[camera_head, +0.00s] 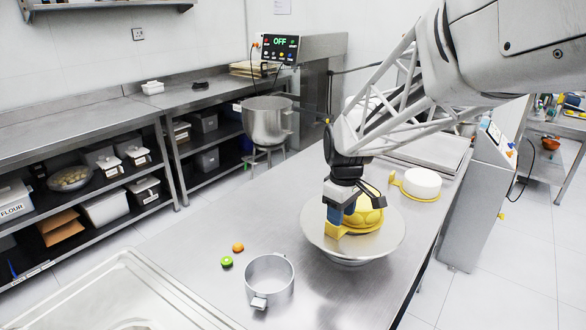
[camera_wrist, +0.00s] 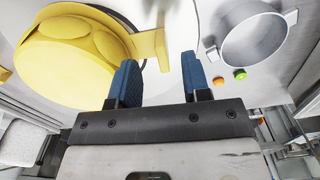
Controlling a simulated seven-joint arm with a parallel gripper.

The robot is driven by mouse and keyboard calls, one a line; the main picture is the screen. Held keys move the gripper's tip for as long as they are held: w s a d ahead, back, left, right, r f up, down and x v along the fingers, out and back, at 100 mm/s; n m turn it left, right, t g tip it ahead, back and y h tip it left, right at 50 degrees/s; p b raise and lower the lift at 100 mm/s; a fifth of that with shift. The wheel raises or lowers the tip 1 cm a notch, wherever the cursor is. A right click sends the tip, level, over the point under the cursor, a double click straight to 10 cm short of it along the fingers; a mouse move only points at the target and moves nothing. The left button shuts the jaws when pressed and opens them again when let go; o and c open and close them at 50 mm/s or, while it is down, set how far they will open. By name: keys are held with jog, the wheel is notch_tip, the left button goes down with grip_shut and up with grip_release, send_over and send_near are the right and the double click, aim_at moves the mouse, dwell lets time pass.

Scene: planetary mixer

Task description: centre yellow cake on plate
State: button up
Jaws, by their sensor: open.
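The yellow cake (camera_head: 366,217) has a lobed top and sits on a round metallic plate (camera_head: 384,243) raised above the table. In the head view it lies toward the far right of the plate's middle, with more bare plate in front. A yellow handle-like tab (camera_head: 333,229) sticks out at its left. In the wrist view the cake (camera_wrist: 70,62) fills the upper left and the tab (camera_wrist: 148,46) reaches right. My gripper (camera_head: 341,204) is open at the cake's left, by the tab. Its blue fingers (camera_wrist: 159,72) are apart and hold nothing; contact with the tab is unclear.
A white cake (camera_head: 422,181) on a yellow handled base stands behind right. A metal pan (camera_head: 270,280), an orange item (camera_head: 238,247) and a green item (camera_head: 227,262) lie at front left. A mixing bowl (camera_head: 266,120) stands farther back. The table between is clear.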

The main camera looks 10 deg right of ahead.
aim_at(339, 238)
jog(key=shift+f, duration=2.95)
grip_shut()
